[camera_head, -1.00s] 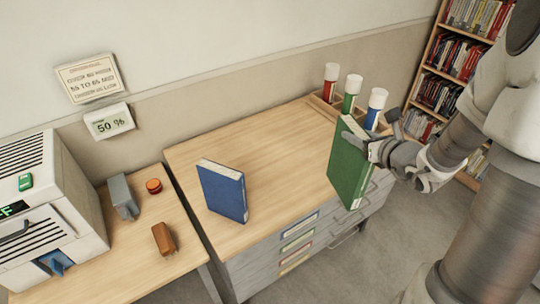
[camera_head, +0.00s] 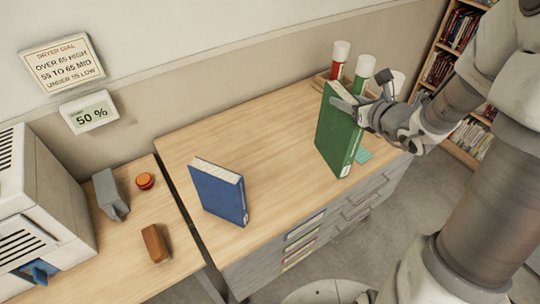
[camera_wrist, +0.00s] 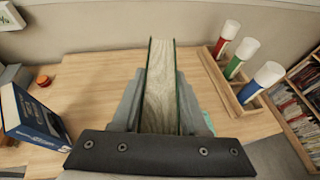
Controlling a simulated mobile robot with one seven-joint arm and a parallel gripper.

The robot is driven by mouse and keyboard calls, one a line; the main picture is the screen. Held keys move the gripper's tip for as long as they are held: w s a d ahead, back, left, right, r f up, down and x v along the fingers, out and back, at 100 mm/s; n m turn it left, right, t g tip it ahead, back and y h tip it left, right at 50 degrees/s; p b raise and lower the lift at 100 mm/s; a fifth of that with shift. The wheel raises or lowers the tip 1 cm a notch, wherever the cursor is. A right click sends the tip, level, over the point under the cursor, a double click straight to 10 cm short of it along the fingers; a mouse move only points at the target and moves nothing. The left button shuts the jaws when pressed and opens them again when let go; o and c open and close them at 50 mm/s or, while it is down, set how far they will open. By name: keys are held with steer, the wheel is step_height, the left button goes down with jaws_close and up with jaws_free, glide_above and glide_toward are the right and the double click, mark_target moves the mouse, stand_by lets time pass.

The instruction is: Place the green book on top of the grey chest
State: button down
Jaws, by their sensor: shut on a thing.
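The green book (camera_head: 337,135) is upright at the right part of the grey chest's (camera_head: 290,160) wooden top. My gripper (camera_head: 356,110) is shut on it near its upper edge. In the wrist view the pale page edge of the green book (camera_wrist: 158,85) shows between the two fingers. I cannot tell whether its lower edge touches the top. The chest's grey front with drawers (camera_head: 345,210) faces the lower right.
A blue book (camera_head: 219,190) stands upright on the chest's left part. A wooden rack (camera_wrist: 232,85) with red, green and blue-banded tubes is at the back right. A teal flat piece (camera_head: 363,155) lies beside the green book. The top's middle is clear.

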steer(key=a+f+n+g+y+b, duration=0.1)
steer(key=a+f+n+y+b, duration=0.25)
steer(key=a+b, duration=0.55)
steer(key=w+a+f, duration=0.5)
steer(key=w+f, duration=0.6)
steer(key=shift+a+f+m+h, duration=0.15)
steer(key=shift+a+m+h, duration=0.25)
steer(key=shift+m+h, duration=0.05)
steer(key=shift+f, duration=0.2)
steer(key=shift+c, duration=2.1)
jaws_free()
